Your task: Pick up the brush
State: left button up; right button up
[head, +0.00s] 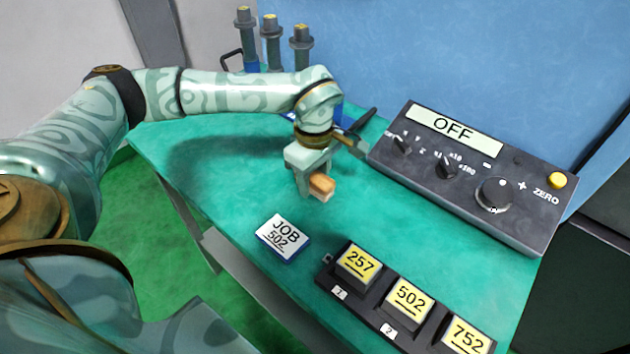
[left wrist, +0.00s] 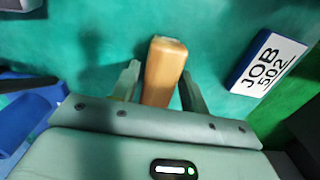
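The brush (head: 322,186) is a short orange-brown wooden piece with a pale end. My left gripper (head: 309,183) is over the middle of the green table, with its fingers on either side of the brush. In the left wrist view the brush (left wrist: 163,72) lies between the two fingertips (left wrist: 160,80), its pale end pointing away from the palm. My right gripper is not in view.
A JOB 502 card (head: 283,238) lies on the green table (head: 235,205). Yellow-topped blocks (head: 408,296) marked 257, 502 and 752 sit in a dark rack at the front. A control box (head: 470,170) reading OFF stands right. Grey cylindrical holders (head: 270,42) stand behind. A blue tray (left wrist: 28,120) is near the gripper.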

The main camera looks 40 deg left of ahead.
pick_arm(q)
jog(key=c, duration=0.7)
